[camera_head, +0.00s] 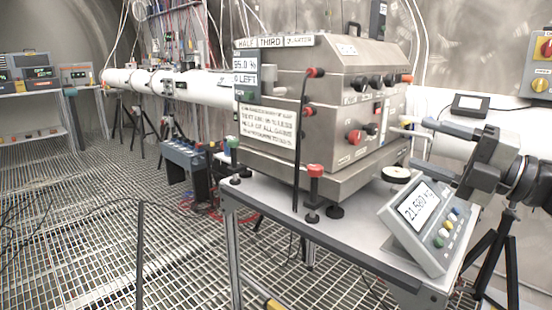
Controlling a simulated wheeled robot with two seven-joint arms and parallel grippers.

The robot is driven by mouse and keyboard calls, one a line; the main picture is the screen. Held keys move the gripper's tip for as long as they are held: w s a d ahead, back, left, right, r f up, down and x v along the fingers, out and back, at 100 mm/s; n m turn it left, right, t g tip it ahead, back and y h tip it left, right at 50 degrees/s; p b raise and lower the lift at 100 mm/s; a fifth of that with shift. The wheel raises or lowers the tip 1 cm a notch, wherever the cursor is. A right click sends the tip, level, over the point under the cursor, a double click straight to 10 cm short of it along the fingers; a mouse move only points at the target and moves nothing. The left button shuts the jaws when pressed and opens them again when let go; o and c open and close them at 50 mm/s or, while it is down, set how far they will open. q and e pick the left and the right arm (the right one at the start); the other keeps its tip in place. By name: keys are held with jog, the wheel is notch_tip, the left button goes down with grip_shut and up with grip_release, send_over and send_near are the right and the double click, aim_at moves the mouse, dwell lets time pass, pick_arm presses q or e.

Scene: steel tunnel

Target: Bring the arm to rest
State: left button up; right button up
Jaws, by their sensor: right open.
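My right gripper (418,143) comes in from the right edge, its two grey fingers pointing left and spread apart with nothing seen between them. It is beside the right side of a steel box machine (325,130), above the back right of a grey table (275,208); I cannot tell whether a fingertip touches the machine. My black right wrist (530,182) shows behind the gripper. A tilted digital readout (418,206) stands below the gripper at the table's right end. My left gripper is not in view.
A small black-and-white disc (396,174) lies near the fingers. Red-topped posts (315,172) stand at the machine's front. A white pipe (205,87) runs behind. A tripod (497,255) stands at the right. The grating floor (90,220) is mostly clear at the left.

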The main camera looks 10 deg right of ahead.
jog(key=s+a+f+m+t+h+p, duration=0.1)
jog(key=a+f+m+h, duration=0.15)
jog(key=f+m, duration=0.45)
jog(key=s+a+f+m+h+p, duration=0.15)
jog(key=a+f+m, duration=0.25)
jog(key=f, duration=0.5)
jog(key=s+a+f+m+t+h+p, duration=0.1)
jog(key=s+a+f+m+h, duration=0.15)
jog(key=f+m, duration=0.45)
pick_arm(q)
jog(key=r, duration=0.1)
jog(key=p, duration=0.1)
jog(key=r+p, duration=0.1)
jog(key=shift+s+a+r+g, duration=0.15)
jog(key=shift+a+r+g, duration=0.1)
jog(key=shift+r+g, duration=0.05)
pick_arm(e)
jog(key=s+a+f+m+g+h, duration=0.2)
jog(key=s+a+f+m, duration=0.1)
jog(key=s+f, duration=0.3)
jog(key=s+a+f+m+g+h, duration=0.2)
jog(key=s+f+m, duration=0.4)
jog(key=s, duration=0.3)
jog(key=shift+a+f+m+g, duration=0.3)
jog(key=shift+a+f+g, duration=0.4)
jog(key=shift+a, duration=0.25)
jog(key=shift+w, duration=0.1)
